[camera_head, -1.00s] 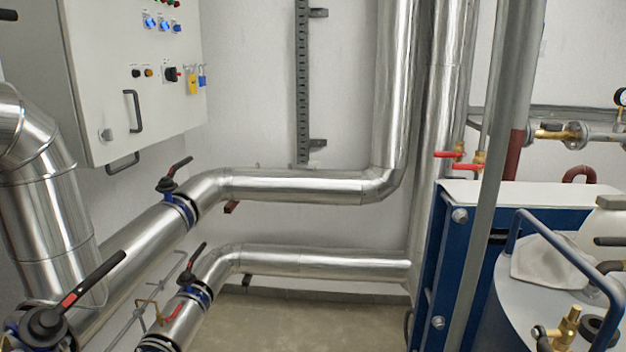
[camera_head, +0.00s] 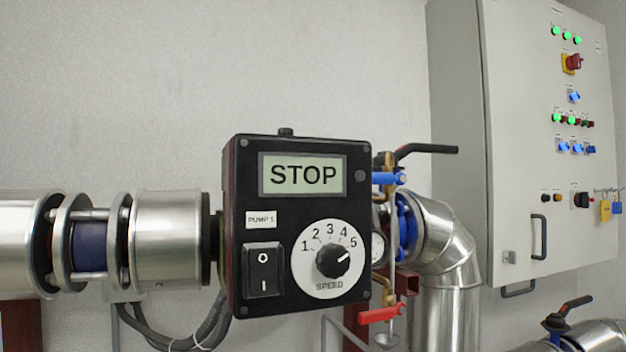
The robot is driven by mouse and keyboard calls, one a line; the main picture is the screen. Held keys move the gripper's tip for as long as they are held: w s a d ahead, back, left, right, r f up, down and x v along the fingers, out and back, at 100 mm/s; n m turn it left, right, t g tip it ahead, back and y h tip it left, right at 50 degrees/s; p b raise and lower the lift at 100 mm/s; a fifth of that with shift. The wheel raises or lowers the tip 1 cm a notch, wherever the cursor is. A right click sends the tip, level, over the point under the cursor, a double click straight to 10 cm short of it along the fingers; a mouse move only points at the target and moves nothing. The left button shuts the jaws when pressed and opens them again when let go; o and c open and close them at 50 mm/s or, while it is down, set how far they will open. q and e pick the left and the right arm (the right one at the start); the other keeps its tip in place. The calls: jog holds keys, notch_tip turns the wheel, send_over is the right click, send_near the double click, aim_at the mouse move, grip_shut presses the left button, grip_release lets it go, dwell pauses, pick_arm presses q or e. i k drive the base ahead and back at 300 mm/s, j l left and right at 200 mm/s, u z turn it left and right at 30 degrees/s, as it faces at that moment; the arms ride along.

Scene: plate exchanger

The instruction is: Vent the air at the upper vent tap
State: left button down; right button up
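Neither of my grippers is in view. A small tap with a blue lever (camera_head: 389,178) sits at the upper right of the pump control box, on a brass fitting. A tap with a red lever (camera_head: 384,315) sits lower, near the box's lower right corner, its lever lying roughly level. I cannot tell whether either is the upper vent tap. A pressure gauge (camera_head: 377,248) between them is partly hidden by the box.
The black pump control box (camera_head: 295,215) reads STOP, with its speed knob (camera_head: 333,261) near 5. A black-handled valve (camera_head: 425,150) stands behind it. A grey control cabinet (camera_head: 545,150) hangs at right, and a silver pipe (camera_head: 452,260) bends down beside it.

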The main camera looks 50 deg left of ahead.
aim_at(400, 179)
jog(key=u, duration=1.1)
